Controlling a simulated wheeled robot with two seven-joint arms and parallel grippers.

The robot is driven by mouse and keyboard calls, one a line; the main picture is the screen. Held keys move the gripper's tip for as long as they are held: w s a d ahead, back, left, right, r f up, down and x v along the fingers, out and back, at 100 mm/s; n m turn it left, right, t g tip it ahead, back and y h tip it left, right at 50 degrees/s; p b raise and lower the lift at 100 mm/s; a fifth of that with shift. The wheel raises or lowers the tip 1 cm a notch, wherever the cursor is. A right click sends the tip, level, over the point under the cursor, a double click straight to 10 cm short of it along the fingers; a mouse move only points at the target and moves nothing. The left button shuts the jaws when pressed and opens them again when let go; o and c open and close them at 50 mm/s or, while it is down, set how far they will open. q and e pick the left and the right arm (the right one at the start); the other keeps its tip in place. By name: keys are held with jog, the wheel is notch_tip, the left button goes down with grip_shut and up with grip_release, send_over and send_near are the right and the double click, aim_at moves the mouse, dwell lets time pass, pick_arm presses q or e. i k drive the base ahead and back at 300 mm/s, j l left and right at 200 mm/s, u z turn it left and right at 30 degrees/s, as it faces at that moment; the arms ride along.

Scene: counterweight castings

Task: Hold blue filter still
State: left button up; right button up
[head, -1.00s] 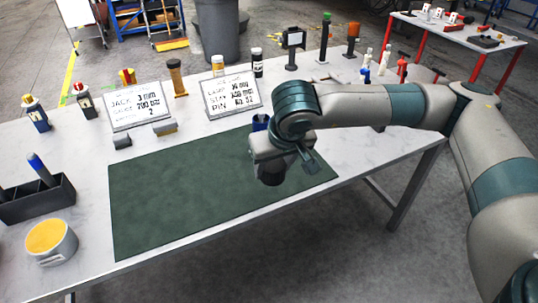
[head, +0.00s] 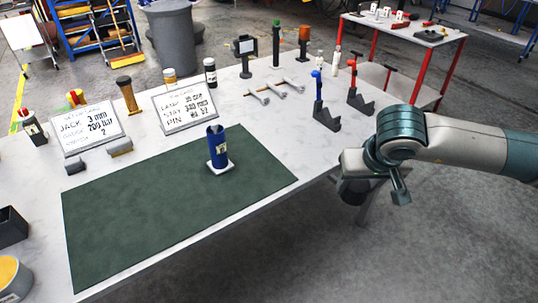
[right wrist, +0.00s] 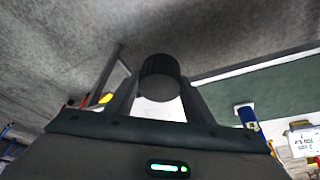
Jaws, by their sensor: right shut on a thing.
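The blue filter (head: 217,148) stands upright on a small white square pad (head: 219,166) on the green mat. Its top looks open. It also shows at the right of the right wrist view (right wrist: 246,115). My right gripper (head: 354,188) is off the table's front edge, well to the right of the filter and apart from it. In the right wrist view the two fingers (right wrist: 158,95) are shut on a dark round cylinder (right wrist: 160,76). Nothing touches the filter. My left gripper is not in view.
The green mat (head: 150,215) is otherwise bare. Two printed signs (head: 185,107) stand behind it. A blue-topped stand (head: 320,112) and a red-topped stand (head: 355,92) are at the right of the table. A grey pot (head: 14,279) is at the front left.

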aim_at(220, 163)
jog(key=z, duration=0.6)
jog(key=k+j, duration=0.25)
jog(key=k, duration=0.15)
jog(key=k+j, duration=0.2)
jog(key=k, duration=0.2)
